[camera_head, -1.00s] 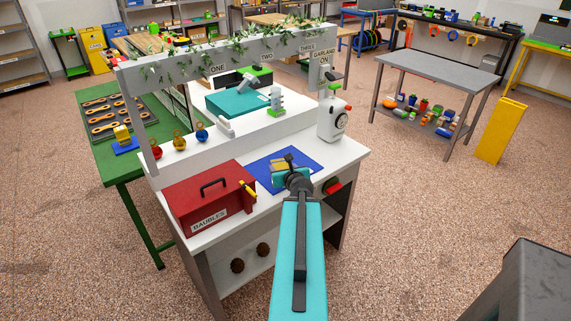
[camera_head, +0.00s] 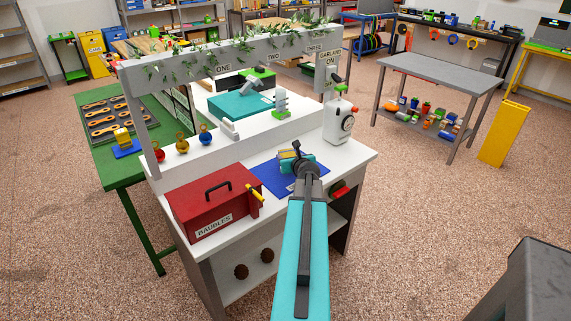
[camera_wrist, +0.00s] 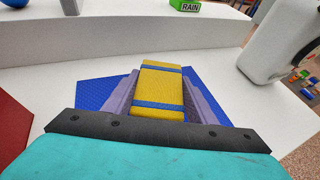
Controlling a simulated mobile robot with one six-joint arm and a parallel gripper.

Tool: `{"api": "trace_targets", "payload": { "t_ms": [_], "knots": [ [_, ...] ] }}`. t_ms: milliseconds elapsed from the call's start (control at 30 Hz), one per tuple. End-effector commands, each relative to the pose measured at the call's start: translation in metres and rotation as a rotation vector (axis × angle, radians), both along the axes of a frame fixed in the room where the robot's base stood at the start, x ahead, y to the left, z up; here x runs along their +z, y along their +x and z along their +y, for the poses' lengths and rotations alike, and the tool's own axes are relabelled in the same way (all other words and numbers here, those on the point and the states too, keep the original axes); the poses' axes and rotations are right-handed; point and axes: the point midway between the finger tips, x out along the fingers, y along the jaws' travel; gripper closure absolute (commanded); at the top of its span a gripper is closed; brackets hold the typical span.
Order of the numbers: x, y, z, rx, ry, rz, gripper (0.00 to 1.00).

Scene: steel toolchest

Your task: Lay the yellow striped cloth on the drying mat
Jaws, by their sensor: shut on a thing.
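The yellow cloth with blue stripes (camera_wrist: 160,88) is a folded block between the two purple-grey fingers of my gripper (camera_wrist: 163,98) in the wrist view. The gripper is shut on it. The blue drying mat (camera_wrist: 95,93) shows behind and to both sides of the fingers. In the head view the mat (camera_head: 268,176) lies flat on the white bench top, and my gripper (camera_head: 287,156) is over its far part. Only a small bit of the cloth shows there; my wrist hides the rest. I cannot tell whether the cloth touches the mat.
A white dispenser (camera_head: 339,122) with a dial stands to the right. Behind are a raised white ledge (camera_head: 247,128) and a garlanded beam (camera_head: 240,52). Bare white bench surrounds the mat.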

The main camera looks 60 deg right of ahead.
Motion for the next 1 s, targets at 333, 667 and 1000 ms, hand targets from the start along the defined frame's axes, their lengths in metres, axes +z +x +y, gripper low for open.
{"api": "trace_targets", "payload": {
  "t_ms": [333,667,1000],
  "knots": [
    [0.0,0.002,-0.002,0.002,0.0,0.0,0.75],
    [-0.013,0.001,-0.002,0.0,-0.001,0.001,0.75],
    [-0.035,0.0,-0.003,0.0,0.0,0.001,0.75]
  ]
}}
